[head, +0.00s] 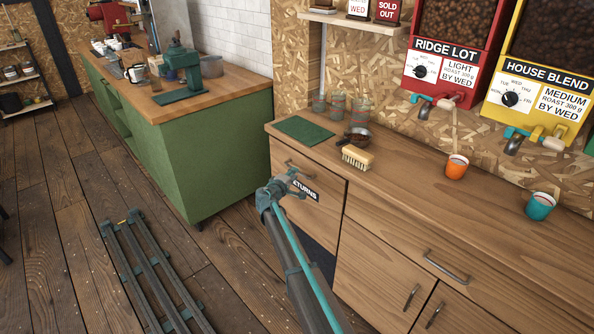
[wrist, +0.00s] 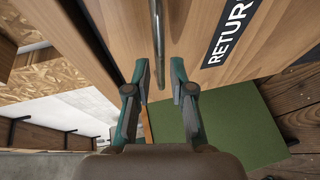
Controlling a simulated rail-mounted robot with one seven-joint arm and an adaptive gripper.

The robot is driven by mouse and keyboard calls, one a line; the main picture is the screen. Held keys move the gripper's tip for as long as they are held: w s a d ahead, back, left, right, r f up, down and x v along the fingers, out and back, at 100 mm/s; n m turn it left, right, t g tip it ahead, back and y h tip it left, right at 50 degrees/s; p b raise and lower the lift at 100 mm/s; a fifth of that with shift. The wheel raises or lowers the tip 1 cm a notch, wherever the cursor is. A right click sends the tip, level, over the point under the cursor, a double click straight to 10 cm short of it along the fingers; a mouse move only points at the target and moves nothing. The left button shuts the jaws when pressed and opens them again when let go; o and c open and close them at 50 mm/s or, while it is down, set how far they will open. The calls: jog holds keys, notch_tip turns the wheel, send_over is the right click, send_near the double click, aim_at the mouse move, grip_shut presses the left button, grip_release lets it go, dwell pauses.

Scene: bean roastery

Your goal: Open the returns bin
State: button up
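The returns bin front (head: 325,215) is a wooden panel at the left end of the counter, with a black RETURNS label (head: 306,190) partly hidden by my gripper. It looks flush with the cabinet. Its metal bar handle (head: 289,163) is near the panel's top. In the wrist view the handle (wrist: 157,40) runs down between the two fingers, and the label (wrist: 232,32) is to the right. My gripper (wrist: 160,70) is open, with a gap visible on each side of the bar. In the head view my gripper (head: 290,182) is in front of the panel, just below the handle.
The counter top (head: 420,200) holds a green mat (head: 303,131), a brush (head: 357,157), an orange cup (head: 457,167) and a teal cup (head: 540,206). A drawer handle (head: 446,268) is to the right. A green cabinet (head: 215,160) stands behind left.

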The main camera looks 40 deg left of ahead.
jog(key=x, duration=0.4)
jog(key=shift+p, duration=0.3)
grip_shut()
